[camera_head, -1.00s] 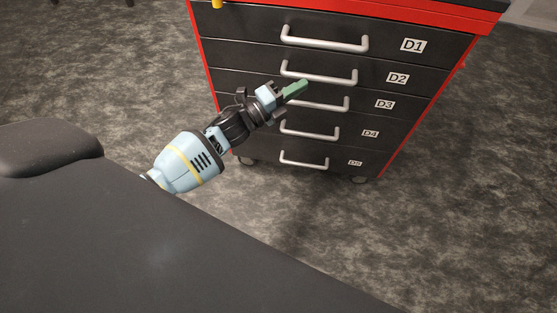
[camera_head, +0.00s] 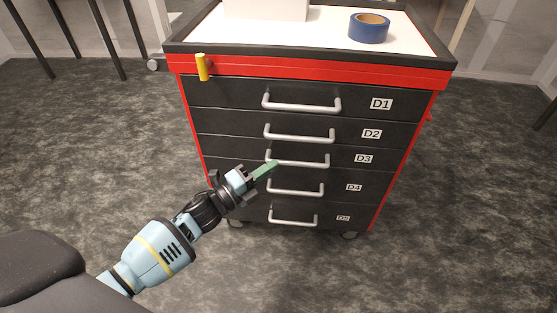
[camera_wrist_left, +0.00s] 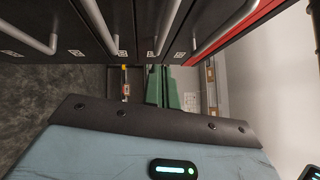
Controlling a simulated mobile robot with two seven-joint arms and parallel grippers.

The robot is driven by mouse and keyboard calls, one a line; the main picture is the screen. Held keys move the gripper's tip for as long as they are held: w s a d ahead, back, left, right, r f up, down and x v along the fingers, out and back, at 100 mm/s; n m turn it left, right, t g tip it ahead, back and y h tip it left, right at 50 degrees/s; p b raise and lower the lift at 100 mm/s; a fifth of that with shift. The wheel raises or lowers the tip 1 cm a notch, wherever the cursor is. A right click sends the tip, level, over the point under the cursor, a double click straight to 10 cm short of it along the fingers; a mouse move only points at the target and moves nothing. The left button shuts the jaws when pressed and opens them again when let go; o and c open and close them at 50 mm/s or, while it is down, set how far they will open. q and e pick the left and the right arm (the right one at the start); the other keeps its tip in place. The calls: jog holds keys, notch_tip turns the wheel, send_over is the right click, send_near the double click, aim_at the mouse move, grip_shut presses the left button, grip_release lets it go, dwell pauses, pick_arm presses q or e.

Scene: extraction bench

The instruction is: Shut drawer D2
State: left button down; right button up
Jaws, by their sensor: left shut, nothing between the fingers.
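Drawer D2 (camera_head: 230,124) is the second black drawer down in a red-framed cabinet, with a silver bar handle (camera_head: 300,138) and a white D2 label (camera_head: 372,134). In the head view its front looks about level with the drawers above and below. My left gripper (camera_head: 273,166) is shut and empty, its green fingers pointing at the cabinet. In the picture the tips overlap the left end of the D3 handle, below D2; I cannot tell if they touch. The left wrist view shows the green fingers (camera_wrist_left: 165,88) near the drawer fronts. My right gripper is not in view.
Drawers D1 (camera_head: 225,92), D3 (camera_head: 235,150), D4 and D5 share the cabinet front. A blue tape roll (camera_head: 368,30) lies on the white top. A yellow object (camera_head: 202,68) is at the top left edge. The floor (camera_head: 100,140) left of the cabinet is clear.

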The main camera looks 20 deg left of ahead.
pick_arm(q)
jog(key=v, duration=0.6)
jog(key=shift+s+a, duration=0.2)
jog(key=shift+a, duration=0.05)
jog(key=shift+f, duration=0.15)
